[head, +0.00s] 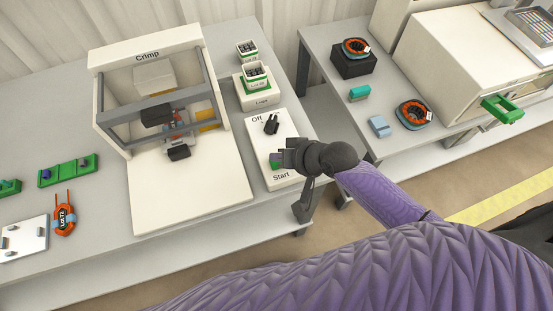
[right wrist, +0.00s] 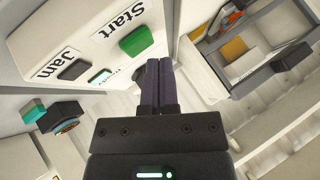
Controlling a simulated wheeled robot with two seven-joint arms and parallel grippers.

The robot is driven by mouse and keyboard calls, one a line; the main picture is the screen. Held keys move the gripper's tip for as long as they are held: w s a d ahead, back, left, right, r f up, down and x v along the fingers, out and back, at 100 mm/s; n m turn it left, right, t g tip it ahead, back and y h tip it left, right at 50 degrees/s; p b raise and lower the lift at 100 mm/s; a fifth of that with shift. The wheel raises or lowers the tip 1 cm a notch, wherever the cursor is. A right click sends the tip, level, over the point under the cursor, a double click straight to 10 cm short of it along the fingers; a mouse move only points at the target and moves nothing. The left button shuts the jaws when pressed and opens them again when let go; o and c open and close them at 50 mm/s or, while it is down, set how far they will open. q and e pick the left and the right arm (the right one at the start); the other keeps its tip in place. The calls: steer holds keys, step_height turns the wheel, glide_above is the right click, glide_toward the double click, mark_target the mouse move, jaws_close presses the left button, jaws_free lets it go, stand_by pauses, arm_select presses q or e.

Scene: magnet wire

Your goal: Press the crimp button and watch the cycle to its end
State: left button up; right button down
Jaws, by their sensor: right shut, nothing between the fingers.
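The crimp machine (head: 148,57), a white press labelled "Crimp" with a grey frame, stands on the left table. Inside are a dark press head (head: 158,115) and a fixture with some orange and yellow parts; details are partly hidden. A white control panel (head: 262,133) to its right carries "Off" and "Start" labels. My right gripper (head: 283,158) is shut and empty over the panel by the green Start button (head: 274,162), partly covering it. In the right wrist view the shut fingers (right wrist: 155,65) are beside the green button (right wrist: 136,41); contact cannot be told. My left gripper is not in view.
The panel also shows a black switch (head: 271,124), and a "Jam" label with a dark button (right wrist: 73,69). An orange coil (head: 64,214) and green holder (head: 68,171) lie left of the press. A second table (head: 390,150) holds more coils and a white machine.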

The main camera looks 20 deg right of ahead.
steer(key=shift+f, duration=0.1)
steer(key=shift+f, duration=0.35)
steer(key=shift+f, duration=0.1)
stand_by(0.5)
